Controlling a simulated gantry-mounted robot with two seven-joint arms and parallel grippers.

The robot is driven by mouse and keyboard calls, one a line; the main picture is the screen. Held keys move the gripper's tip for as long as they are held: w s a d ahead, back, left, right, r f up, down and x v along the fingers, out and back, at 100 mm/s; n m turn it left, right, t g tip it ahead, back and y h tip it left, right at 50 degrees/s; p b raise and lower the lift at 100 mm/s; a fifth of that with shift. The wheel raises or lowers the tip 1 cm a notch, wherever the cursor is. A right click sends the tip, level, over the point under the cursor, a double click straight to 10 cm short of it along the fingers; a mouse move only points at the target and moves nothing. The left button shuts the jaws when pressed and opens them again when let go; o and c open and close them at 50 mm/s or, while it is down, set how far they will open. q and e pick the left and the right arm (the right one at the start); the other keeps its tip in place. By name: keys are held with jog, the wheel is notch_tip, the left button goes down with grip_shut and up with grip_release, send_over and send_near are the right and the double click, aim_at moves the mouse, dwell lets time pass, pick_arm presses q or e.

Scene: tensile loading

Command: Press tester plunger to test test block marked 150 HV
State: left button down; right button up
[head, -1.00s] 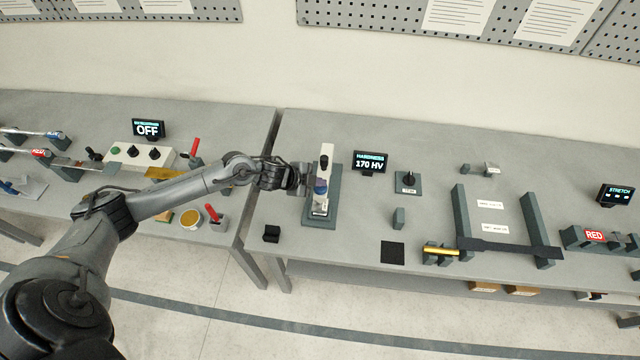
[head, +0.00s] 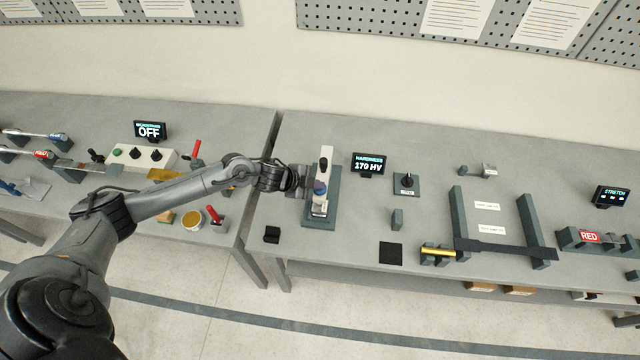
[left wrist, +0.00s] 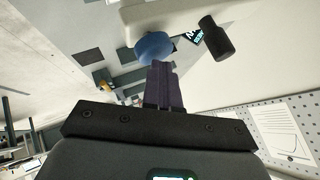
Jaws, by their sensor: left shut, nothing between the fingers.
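The hardness tester (head: 327,153) stands upright on a dark green base (head: 331,214), with a white column and a black knob. Its blue plunger cap (head: 320,187) sits at the front of the column; in the left wrist view the blue cap (left wrist: 153,49) is just beyond my fingertips. My left gripper (head: 305,183) is shut and empty, close beside the cap on its left; I cannot tell whether it touches. A pale piece (head: 319,208) shows under the plunger, but no 150 HV marking is readable. The tester display (head: 368,164) reads 170 HV. My right gripper is not in view.
A gap separates this table from the left one. The surface between tester and pad is mostly free.

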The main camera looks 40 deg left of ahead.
pick_arm(q)
jog(key=shift+w+r, duration=0.1)
jog(key=shift+r, duration=0.45)
notch_tip(320, 180, up, 5)
jog(key=p, duration=0.5)
jog(key=shift+f, duration=0.1)
dwell(0.5)
